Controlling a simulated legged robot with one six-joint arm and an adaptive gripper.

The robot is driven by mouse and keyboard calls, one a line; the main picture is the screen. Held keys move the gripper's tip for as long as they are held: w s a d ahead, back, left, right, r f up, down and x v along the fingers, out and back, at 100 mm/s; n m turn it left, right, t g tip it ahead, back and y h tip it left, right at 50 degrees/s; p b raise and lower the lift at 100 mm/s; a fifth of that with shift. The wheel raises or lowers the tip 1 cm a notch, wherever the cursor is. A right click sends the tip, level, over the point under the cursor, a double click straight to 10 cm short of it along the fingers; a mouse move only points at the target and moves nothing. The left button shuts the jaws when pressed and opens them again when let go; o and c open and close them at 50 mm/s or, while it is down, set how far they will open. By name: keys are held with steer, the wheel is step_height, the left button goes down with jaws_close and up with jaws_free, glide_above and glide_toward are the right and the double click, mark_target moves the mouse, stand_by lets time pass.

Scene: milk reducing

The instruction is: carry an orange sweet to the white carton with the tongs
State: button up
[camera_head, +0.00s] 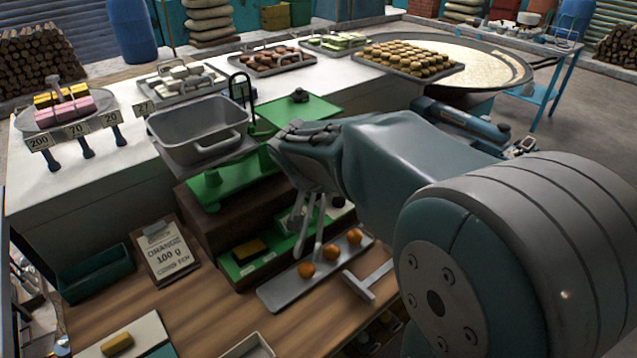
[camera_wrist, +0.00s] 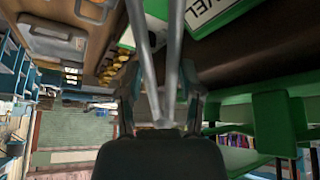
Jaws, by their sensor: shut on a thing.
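My gripper (camera_head: 310,192) is over the wooden counter, shut on the metal tongs (camera_head: 318,245). In the wrist view the tongs (camera_wrist: 155,70) run up between the two fingers of my gripper (camera_wrist: 160,108). Three orange sweets (camera_head: 331,252) (camera_head: 305,270) (camera_head: 354,236) sit in a row on a narrow grey tray (camera_head: 275,297). The tongs' lower ends hang close to this tray; I cannot tell whether they touch a sweet. A pale open box (camera_head: 248,346), perhaps the white carton, is cut off at the bottom edge of the head view.
A green balance (camera_head: 222,187) with a grey pan (camera_head: 198,125) stands behind the tray. A T-shaped metal piece (camera_head: 370,282) lies right of the sweets.

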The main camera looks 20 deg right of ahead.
steer(key=shift+a+f, duration=0.25)
steer(key=shift+f, duration=0.55)
steer(key=shift+d+f, duration=0.3)
steer(key=shift+f, duration=0.6)
steer(key=shift+a, duration=0.1)
steer(key=c, duration=0.6)
steer(key=shift+r, duration=5.55)
jaws_close()
steer(key=shift+r, duration=0.5)
